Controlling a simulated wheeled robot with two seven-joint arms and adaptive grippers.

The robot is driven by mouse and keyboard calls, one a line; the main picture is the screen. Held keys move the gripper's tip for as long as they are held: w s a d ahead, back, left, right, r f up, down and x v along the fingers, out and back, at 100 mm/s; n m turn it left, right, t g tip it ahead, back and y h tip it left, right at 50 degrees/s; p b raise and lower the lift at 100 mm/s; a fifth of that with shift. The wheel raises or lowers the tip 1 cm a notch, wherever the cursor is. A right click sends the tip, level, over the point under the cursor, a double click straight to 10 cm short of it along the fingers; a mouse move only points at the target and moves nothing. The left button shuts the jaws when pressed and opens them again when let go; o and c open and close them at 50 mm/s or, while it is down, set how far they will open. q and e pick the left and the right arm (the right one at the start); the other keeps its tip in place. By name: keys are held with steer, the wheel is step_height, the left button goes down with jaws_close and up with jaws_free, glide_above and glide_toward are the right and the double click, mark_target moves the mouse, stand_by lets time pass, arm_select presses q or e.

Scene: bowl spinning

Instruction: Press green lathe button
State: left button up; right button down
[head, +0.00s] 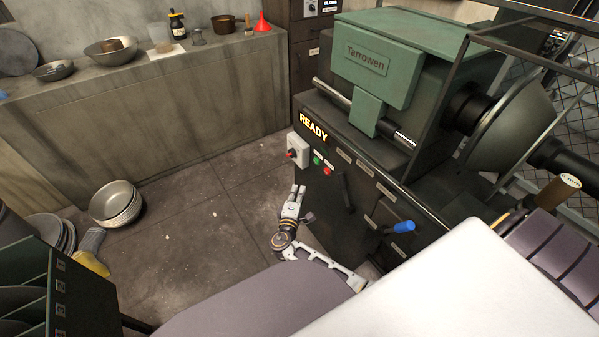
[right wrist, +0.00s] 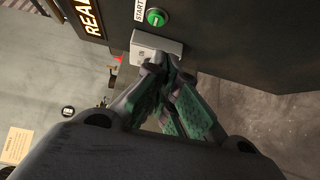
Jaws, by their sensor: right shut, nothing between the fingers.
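The lathe (head: 375,58) is a green and dark grey machine at the right of the head view. Its round green button (head: 317,160) is on the dark front panel, with a small red button (head: 326,169) beside it. The green button also shows in the right wrist view (right wrist: 155,17), under a START label. My right gripper (head: 298,189) is shut and empty, in front of the panel and below the buttons in the head view. In the right wrist view its fingertips (right wrist: 162,64) overlap a light grey box and appear apart from the green button. My left gripper is not in view.
A lit READY sign (head: 313,128) is above the buttons. A grey box with a red knob (head: 298,150) projects from the panel's left edge. A lever (head: 346,192) and a blue handle (head: 404,227) are to the right. Open floor (head: 200,215) is left of the gripper.

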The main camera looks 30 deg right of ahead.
mark_target(316, 161)
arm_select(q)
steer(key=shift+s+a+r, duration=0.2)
arm_select(e)
steer(key=shift+w+a+r, duration=0.25)
steer(key=shift+a+r, duration=0.3)
steer(key=shift+r, duration=0.1)
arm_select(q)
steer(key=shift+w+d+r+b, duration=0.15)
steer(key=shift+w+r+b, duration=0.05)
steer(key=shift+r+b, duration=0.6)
arm_select(e)
steer(key=s+d+x, duration=0.1)
steer(key=d+x, duration=0.1)
steer(key=x, duration=1)
steer(key=shift+d+r, duration=0.25)
steer(key=shift+d, duration=0.1)
steer(key=shift+s+d, duration=0.1)
